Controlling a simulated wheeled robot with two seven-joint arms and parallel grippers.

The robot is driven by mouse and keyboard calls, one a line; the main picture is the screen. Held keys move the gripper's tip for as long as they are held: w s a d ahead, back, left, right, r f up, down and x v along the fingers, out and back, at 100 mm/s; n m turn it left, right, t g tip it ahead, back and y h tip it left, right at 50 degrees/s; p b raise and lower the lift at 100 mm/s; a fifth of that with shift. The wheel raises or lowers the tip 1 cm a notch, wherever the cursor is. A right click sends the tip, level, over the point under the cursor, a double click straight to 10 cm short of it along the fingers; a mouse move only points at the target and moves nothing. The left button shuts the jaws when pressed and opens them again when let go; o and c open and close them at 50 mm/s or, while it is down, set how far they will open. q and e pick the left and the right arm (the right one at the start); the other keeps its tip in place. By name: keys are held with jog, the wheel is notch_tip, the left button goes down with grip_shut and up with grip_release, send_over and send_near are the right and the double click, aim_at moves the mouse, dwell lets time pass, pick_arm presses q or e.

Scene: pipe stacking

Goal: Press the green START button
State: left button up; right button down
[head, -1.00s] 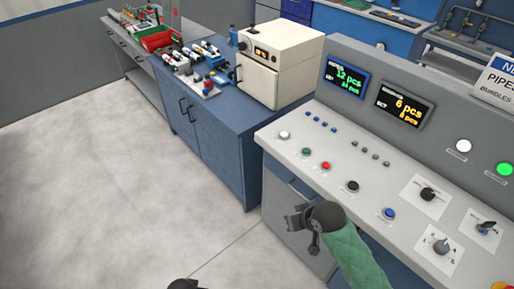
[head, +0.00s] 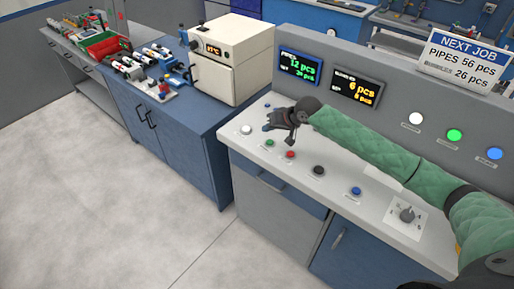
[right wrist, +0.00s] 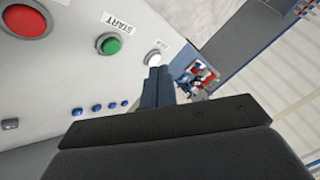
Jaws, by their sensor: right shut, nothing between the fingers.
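The green START button (head: 269,142) is on the light grey sloping console (head: 262,160), left of a red button (head: 290,154) and right of a white one (head: 246,130). In the right wrist view the green button (right wrist: 109,43) shows clearly beside its START label (right wrist: 120,22). My right gripper (head: 270,126) is shut and empty over the console, just behind the green button in the head view. In the wrist view its fingertips (right wrist: 157,85) appear beside the white button (right wrist: 153,57), to the right of the green one. I cannot tell whether they touch the panel. My left gripper is not in view.
A black button (head: 319,170), a blue button (head: 356,191) and a rotary knob (head: 406,215) are farther right. Two displays (head: 300,68) stand on the upright panel behind. A blue cabinet (head: 185,120) with a white oven (head: 230,60) stands left.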

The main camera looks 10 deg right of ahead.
aim_at(272, 143)
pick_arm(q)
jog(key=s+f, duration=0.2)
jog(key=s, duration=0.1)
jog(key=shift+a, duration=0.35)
pick_arm(e)
jog(key=shift+w+d+r+m, duration=0.3)
jog(key=shift+w+d+r, duration=0.75)
jog(key=shift+w+d, duration=0.15)
notch_tip(272, 143, down, 4)
jog(key=b, duration=0.3)
jog(key=shift+b, duration=0.35)
notch_tip(272, 143, down, 2)
jog(key=shift+f+b, duration=0.1)
jog(key=shift+b, duration=0.9)
jog(key=shift+f, duration=0.25)
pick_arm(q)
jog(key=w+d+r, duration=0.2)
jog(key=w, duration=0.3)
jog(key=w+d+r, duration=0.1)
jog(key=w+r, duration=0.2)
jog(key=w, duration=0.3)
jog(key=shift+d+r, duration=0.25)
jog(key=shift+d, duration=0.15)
pick_arm(e)
jog(key=shift+f, duration=1.05)
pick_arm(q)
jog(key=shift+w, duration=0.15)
